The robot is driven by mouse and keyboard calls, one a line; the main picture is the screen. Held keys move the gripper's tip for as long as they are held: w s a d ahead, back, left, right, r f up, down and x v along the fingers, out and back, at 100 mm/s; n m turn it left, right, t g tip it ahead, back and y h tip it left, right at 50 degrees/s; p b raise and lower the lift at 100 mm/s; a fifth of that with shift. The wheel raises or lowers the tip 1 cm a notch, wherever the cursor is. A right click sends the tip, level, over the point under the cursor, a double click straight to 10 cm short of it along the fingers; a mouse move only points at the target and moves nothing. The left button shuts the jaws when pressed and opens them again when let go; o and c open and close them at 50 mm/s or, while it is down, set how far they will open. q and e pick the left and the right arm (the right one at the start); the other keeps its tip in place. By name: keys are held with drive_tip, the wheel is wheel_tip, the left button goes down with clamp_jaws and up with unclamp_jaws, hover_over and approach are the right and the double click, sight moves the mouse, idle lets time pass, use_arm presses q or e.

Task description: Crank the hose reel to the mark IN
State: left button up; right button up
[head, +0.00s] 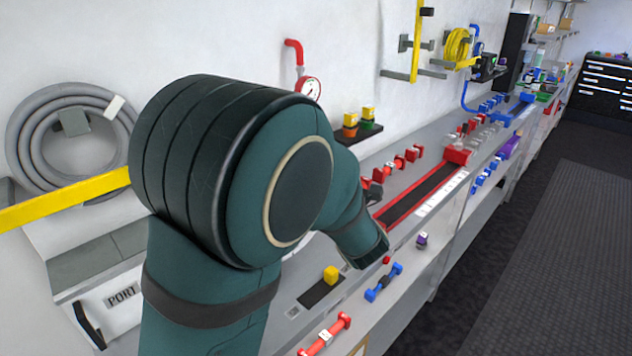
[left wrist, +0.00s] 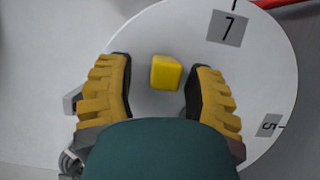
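In the left wrist view, my left gripper (left wrist: 158,88) is open. Its two yellow-padded fingers stand on either side of a small yellow block or knob (left wrist: 165,72), with a visible gap to the left finger and a narrower one to the right. The knob stands out over a pale round disc (left wrist: 265,75) with the labels 7 and 5 near its rim. No mark IN is readable. In the head view, my large teal arm fills the middle and hides what lies behind it; I cannot make out the left fingertips there. My right gripper is in neither view.
A grey hose coil (head: 28,135) hangs on the wall at left, with a yellow bar (head: 65,200) before it. A yellow hose coil (head: 457,46) hangs farther back. The long bench carries a red-edged dark strip (head: 425,195) and several small fittings. The floor (head: 550,270) at right is clear.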

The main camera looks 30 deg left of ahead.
use_arm(q)
drive_tip(key=shift+d, duration=0.1)
drive_tip(key=v, duration=1.2)
